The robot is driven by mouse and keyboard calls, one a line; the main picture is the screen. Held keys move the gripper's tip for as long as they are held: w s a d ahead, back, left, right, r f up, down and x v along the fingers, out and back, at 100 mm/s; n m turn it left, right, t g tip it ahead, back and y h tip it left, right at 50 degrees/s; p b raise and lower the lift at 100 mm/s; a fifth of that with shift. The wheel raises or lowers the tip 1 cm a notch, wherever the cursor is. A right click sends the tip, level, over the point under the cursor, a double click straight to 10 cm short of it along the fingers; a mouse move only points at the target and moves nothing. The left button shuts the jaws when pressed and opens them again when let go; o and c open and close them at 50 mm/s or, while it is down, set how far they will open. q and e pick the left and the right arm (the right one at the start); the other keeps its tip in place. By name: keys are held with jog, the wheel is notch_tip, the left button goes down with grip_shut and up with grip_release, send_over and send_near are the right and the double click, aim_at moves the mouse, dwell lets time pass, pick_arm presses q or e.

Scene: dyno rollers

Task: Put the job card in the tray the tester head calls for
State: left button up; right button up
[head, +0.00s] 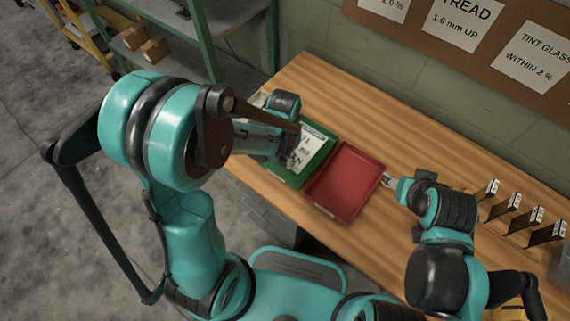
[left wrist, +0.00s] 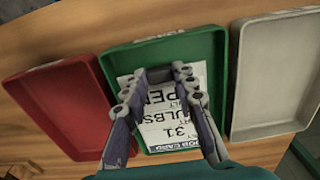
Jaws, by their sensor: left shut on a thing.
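The white job card (left wrist: 168,112) with black print shows between my left gripper's fingers (left wrist: 160,77) in the left wrist view. My left gripper (head: 294,133) is shut on the card, which is over the green tray (left wrist: 158,54). In the head view the card (head: 310,143) also overlaps the green tray (head: 293,181). Whether it touches the tray floor I cannot tell. The red tray (head: 345,182) is empty beside it. A pale grey tray (left wrist: 275,75) is empty on the green tray's other side. My right gripper (head: 403,190) is beyond the red tray; its fingers are unclear.
The trays stand on a wooden bench (head: 400,150). Several dark stands with white labels (head: 515,200) are at the right. Printed notices (head: 467,20) hang on the wall board. A green shelf (head: 205,25) stands behind at the left. The tester head is not identifiable.

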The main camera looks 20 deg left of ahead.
aim_at(284, 168)
pick_arm(q)
jog(key=shift+w+a+f, duration=0.15)
jog(key=shift+w+f, duration=0.3)
jog(key=shift+w, duration=0.05)
notch_tip(284, 168, down, 4)
jog(key=shift+b, duration=1.15)
jog(key=shift+r, duration=0.1)
jog(key=o, duration=1)
